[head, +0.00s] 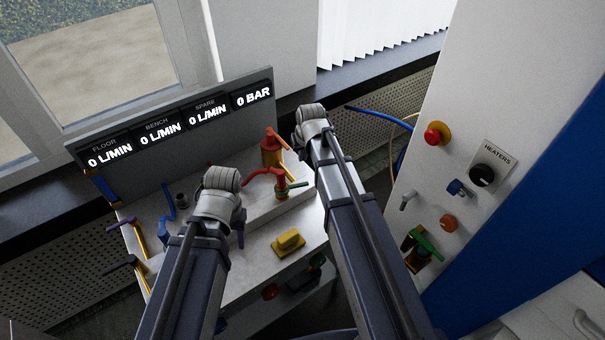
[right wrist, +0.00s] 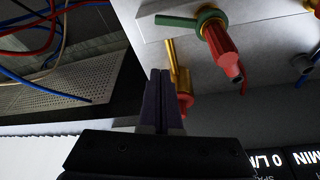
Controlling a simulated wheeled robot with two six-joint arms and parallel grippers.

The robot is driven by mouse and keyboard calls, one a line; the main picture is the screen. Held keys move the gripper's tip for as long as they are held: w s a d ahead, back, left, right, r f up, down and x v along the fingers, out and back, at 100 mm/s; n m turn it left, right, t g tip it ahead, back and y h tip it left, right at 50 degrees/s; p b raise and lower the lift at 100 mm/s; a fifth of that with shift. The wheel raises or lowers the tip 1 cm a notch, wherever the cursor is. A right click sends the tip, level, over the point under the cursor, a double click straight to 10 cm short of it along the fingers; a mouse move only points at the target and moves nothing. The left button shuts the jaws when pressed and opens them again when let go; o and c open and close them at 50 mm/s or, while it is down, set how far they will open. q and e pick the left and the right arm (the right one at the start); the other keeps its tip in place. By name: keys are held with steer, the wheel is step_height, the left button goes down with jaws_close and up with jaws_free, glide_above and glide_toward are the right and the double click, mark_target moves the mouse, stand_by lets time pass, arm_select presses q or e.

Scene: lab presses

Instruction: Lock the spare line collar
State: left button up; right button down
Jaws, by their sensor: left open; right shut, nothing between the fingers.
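The bench (head: 290,225) carries several line fittings below a readout panel with a SPARE display (head: 208,112). I cannot tell which part is the spare line collar. The right wrist view shows a green lever (right wrist: 188,22) on a red fitting (right wrist: 220,42). My right gripper (right wrist: 163,82) is shut and empty, in front of a brass stem (right wrist: 178,62); touching is unclear. My left gripper (head: 240,226) is open above the bench, its fingers mostly hidden by its wrist.
A yellow block (head: 288,242) sits on the bench front. Blue and purple levers (head: 122,222) stand at the left. A white cabinet (head: 465,110) with a red button (head: 436,134) and a heater knob (head: 482,175) rises at the right. Loose hoses (right wrist: 45,90) hang beside the bench.

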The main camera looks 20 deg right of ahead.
mark_target(292, 187)
arm_select(q)
step_height(292, 187, down, 10)
steer(key=b, duration=1)
steer(key=shift+f, duration=0.15)
arm_select(e)
steer(key=x, duration=1.1)
steer(key=s, duration=0.1)
steer(key=s+r, duration=0.1)
steer(key=s, duration=0.1)
steer(key=shift+s+p, duration=0.3)
steer(key=shift+s, duration=0.4)
arm_select(q)
steer(key=shift+r, duration=0.45)
